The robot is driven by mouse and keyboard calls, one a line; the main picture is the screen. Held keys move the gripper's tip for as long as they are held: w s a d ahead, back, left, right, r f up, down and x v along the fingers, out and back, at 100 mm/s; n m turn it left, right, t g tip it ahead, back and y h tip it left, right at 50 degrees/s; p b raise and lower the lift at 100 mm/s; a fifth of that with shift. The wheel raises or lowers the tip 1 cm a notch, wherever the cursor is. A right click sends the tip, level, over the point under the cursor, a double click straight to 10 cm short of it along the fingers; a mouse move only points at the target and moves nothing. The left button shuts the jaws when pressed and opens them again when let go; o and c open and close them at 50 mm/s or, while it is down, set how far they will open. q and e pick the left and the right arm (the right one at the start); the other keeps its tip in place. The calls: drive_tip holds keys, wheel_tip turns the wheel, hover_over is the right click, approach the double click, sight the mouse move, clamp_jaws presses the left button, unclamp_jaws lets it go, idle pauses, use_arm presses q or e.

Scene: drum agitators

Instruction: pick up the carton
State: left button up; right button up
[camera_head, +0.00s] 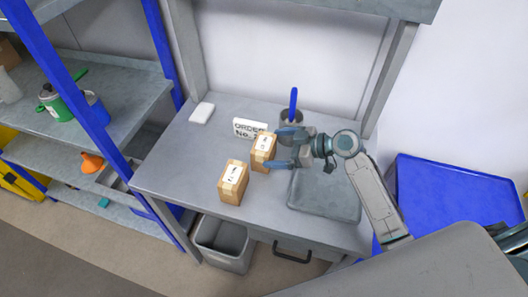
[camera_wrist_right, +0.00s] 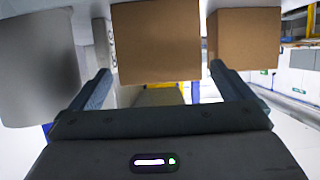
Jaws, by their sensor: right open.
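Two cartons stand on the grey workbench. The rear carton (camera_head: 263,152) is brown with a white label on top, and the front carton (camera_head: 233,182) looks alike. My right gripper (camera_head: 279,149) is open, at the right side of the rear carton, with its fingers pointing at it. In the right wrist view, one carton (camera_wrist_right: 155,42) lies straight ahead in the gap between the open fingers (camera_wrist_right: 160,78). The other carton (camera_wrist_right: 245,38) is to the right, beyond the right finger. Whether the fingertips reach past the near carton face is unclear. My left gripper is not in view.
A grey pot (camera_head: 291,117) with a blue handle stands behind the gripper. A white order sign (camera_head: 249,128) is behind the cartons. A grey tray (camera_head: 325,196) lies under my right arm. A white block (camera_head: 202,113) lies at the back left; the bench's left part (camera_head: 175,165) is clear.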

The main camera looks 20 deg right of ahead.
sight(263, 148)
drive_tip(key=x, duration=0.4)
drive_tip(key=shift+d, duration=0.1)
drive_tip(key=shift+w+a+f, duration=0.2)
drive_tip(key=shift+w+a, duration=0.05)
drive_tip(key=shift+a, duration=0.15)
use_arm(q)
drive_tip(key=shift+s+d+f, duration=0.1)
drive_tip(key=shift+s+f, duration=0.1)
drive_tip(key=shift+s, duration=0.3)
use_arm(e)
drive_tip(key=shift+s, duration=0.1)
drive_tip(key=c, duration=1)
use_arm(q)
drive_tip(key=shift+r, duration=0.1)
use_arm(e)
drive_tip(key=shift+r, duration=0.15)
